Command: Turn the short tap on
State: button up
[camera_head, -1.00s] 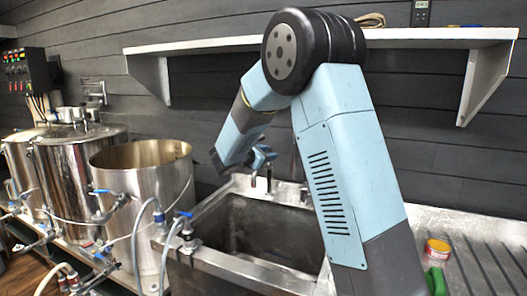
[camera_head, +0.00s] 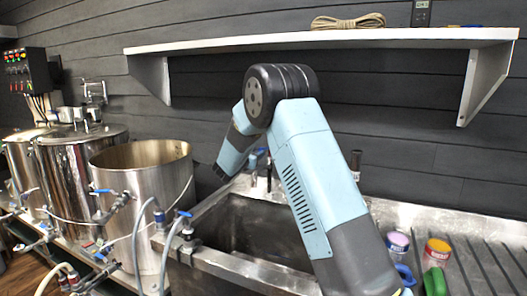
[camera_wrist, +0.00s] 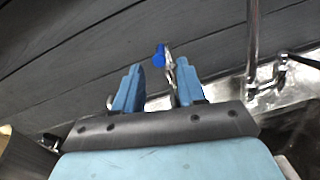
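In the wrist view, a small metal tap (camera_wrist: 171,66) with a blue handle (camera_wrist: 159,55) shows at the wall, just beyond and partly between my fingertips. It looks like the short tap. My gripper (camera_wrist: 157,78) is open, its two blue fingers apart, with the right finger close beside the tap body. I cannot tell whether they touch. A taller metal pipe (camera_wrist: 253,45) stands to the right on the sink ledge. In the head view, my arm hides most of the gripper and the tap at the back of the sink (camera_head: 225,215).
A dark-topped tap (camera_head: 355,162) stands behind the sink, right of my arm. Purple-lidded (camera_head: 398,241) and yellow-red (camera_head: 438,248) tubs and a green item (camera_head: 435,281) are on the drainboard. Steel kettles (camera_head: 140,200) stand left. A shelf (camera_head: 300,40) with rope (camera_head: 347,21) is above.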

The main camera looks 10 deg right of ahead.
aim_at(262, 149)
jog(key=shift+x, duration=2.75)
grip_shut()
